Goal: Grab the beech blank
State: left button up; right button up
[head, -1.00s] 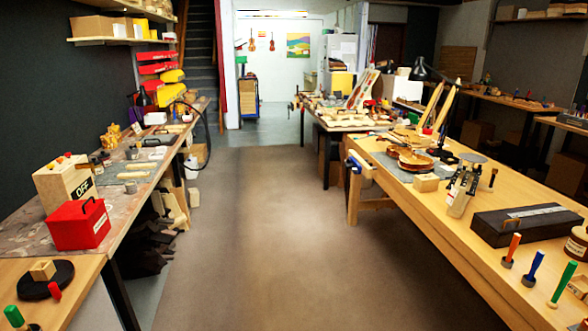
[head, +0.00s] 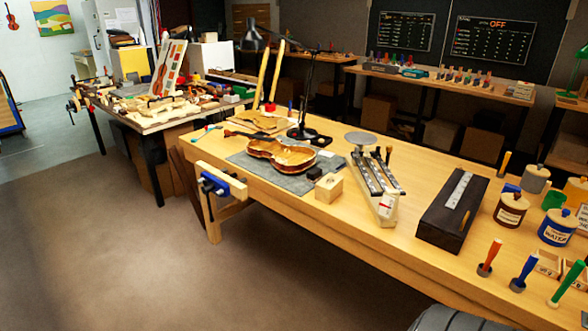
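No piece in view can be told for certain as the beech blank. A small pale wooden block (head: 329,188) sits on the near side of the long bench, by the corner of a grey mat (head: 290,182). An open violin body (head: 280,155) lies on that mat. Pale wooden pieces (head: 160,110) lie on the table farther back, too small to tell apart. Neither of my grippers is in view.
The bench (head: 400,250) carries a dark box with a ruler (head: 452,208), a white stand with dark rails (head: 377,185), jars (head: 511,209) and coloured-handled tools (head: 490,257). A blue vise (head: 223,185) juts from its left end. The floor (head: 120,250) at left is clear.

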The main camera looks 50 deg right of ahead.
aim_at(327, 189)
jog(key=i+j+z, duration=0.1)
jog(key=i+z, duration=0.4)
jog(key=i+j+z, duration=0.25)
jog(key=i+z, duration=0.25)
jog(key=i+j+z, duration=0.45)
